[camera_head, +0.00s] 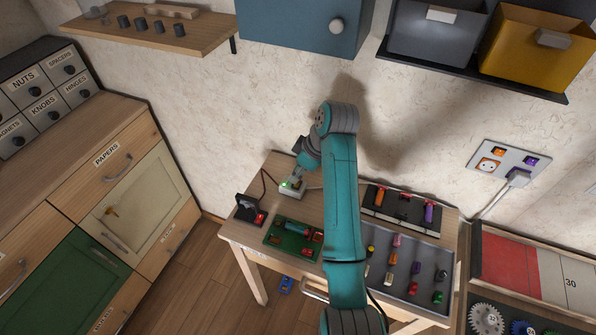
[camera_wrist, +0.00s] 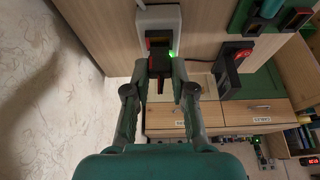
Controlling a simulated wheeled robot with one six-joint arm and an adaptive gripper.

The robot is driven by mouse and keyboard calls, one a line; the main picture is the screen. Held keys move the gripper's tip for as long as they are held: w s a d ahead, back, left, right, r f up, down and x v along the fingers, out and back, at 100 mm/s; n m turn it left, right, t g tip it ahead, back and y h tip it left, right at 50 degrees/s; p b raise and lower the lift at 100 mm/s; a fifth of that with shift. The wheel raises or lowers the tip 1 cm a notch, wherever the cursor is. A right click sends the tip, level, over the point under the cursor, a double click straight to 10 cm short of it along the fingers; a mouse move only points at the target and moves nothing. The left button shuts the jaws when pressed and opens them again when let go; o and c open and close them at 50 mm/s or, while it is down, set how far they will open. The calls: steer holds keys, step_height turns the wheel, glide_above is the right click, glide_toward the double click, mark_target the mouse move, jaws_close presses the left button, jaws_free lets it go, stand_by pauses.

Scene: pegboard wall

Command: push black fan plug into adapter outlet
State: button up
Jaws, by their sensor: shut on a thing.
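The white adapter (camera_head: 293,191) lies on the small wooden table near the wall, with a green light lit. In the wrist view the adapter (camera_wrist: 148,20) is at the top centre, with a dark red-edged outlet at its near end. My gripper (camera_wrist: 160,68) is shut on the black plug (camera_wrist: 159,73), which sits between the fingertips right at that outlet. I cannot tell how deep the plug sits. In the head view my gripper (camera_head: 298,176) is over the adapter and hides the plug.
A black device with a red part (camera_head: 249,210) stands left of the adapter, its dark cable rising behind it. A green board (camera_head: 279,246) and a grey tray with several small coloured items (camera_head: 432,255) lie nearby. A wall outlet panel (camera_head: 508,160) is at the right.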

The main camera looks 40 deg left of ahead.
steer(key=shift+f, duration=0.9)
steer(key=o, duration=0.9)
steer(key=shift+c, duration=0.2)
steer(key=shift+r, duration=2.55)
